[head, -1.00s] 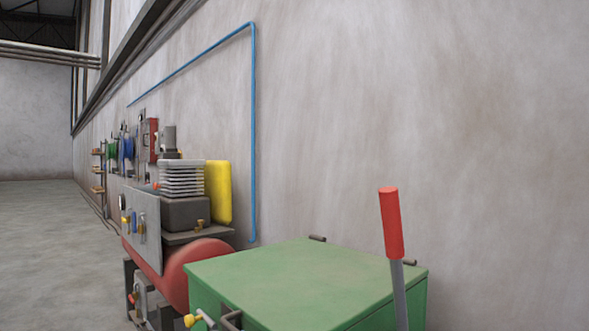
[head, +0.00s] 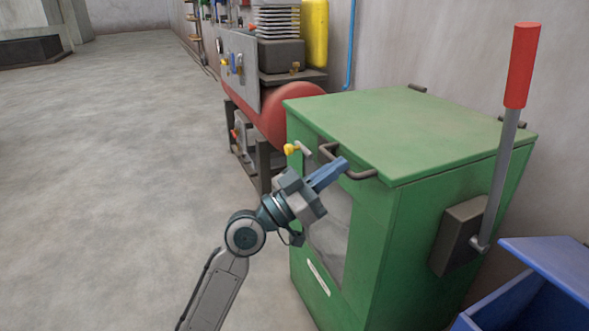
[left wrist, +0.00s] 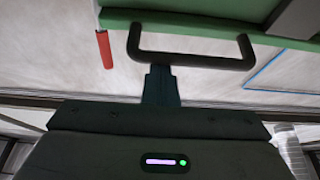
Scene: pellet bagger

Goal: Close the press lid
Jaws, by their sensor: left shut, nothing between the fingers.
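The green press (head: 340,260) stands against the wall, and its lid (head: 410,130) lies flat on top with no gap that I can see. A dark bar handle (head: 362,174) sticks out at the lid's front edge. My left gripper (head: 338,168) is shut and empty, its blue fingertips close to the handle. In the left wrist view the fingertips (left wrist: 160,76) meet or nearly meet the middle of the handle (left wrist: 192,60); I cannot tell if they touch. A lever with a red grip (head: 522,65) stands upright at the press's right side. My right gripper is not in view.
A yellow-tipped latch (head: 291,149) sits at the press's upper left front. A red tank (head: 270,105) with a compressor stands behind left. A blue bin (head: 560,270) is at the lower right. The floor (head: 110,180) at left is clear.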

